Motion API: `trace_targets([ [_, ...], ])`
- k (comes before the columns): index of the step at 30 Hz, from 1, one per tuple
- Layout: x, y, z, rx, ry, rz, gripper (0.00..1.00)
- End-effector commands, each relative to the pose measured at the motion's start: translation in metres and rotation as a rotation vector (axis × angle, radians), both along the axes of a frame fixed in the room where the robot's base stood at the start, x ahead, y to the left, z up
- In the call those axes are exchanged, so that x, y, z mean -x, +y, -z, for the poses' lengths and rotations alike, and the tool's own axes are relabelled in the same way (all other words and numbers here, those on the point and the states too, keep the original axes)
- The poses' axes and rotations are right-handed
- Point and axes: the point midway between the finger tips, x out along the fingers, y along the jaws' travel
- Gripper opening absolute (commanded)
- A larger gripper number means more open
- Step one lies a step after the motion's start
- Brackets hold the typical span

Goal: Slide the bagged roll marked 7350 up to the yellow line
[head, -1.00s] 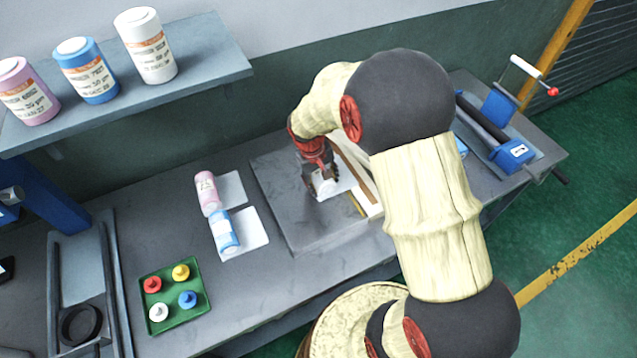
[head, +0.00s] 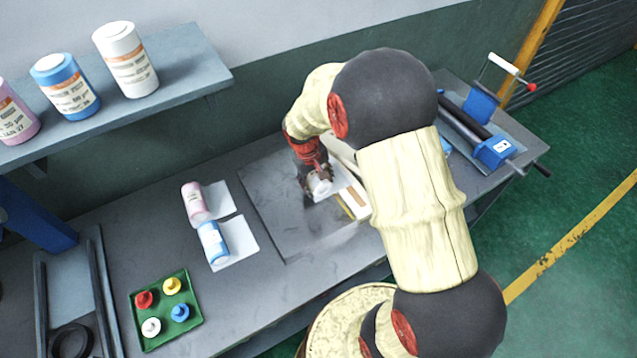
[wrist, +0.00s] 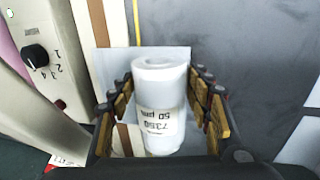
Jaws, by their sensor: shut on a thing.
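The bagged roll marked 7350 (wrist: 160,108) is white, and its label reads upside down in the wrist view. My gripper (wrist: 164,105) is shut on it, with a finger on each side. In the head view my gripper (head: 318,180) is over the grey plate, and the roll (head: 322,188) shows partly below it. A white sheet (wrist: 108,72) lies under or behind the roll. The yellow line (wrist: 139,20) shows above the roll in the wrist view, and in the head view it is a short strip (head: 346,207) beside my gripper. Whether the roll touches the surface is unclear.
A pink roll (head: 194,203) and a blue roll (head: 212,242) lie on white sheets left of the plate. A green tray (head: 187,337) holds coloured plugs. A cream machine with a black knob (wrist: 36,56) stands close at left in the wrist view.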

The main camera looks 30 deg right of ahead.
Motion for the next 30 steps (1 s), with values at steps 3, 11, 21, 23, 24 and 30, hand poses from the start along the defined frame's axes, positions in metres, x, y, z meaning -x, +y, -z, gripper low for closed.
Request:
trace_targets([
  [3, -0.0027, 0.0004, 0.0002, 0.000, 0.000, 0.000, 0.14],
  [11, -0.0026, 0.0004, 0.0002, 0.000, 0.000, 0.000, 0.56],
  [21, -0.0029, 0.0003, -0.0001, 0.000, 0.000, 0.000, 0.71],
  [23, -0.0029, 0.0003, -0.0001, 0.000, -0.001, 0.000, 0.71],
  [24, -0.0029, 0.0002, -0.0002, 0.000, -0.001, 0.000, 0.71],
  [30, -0.0034, 0.0010, -0.0041, 0.000, -0.002, 0.000, 0.71],
])
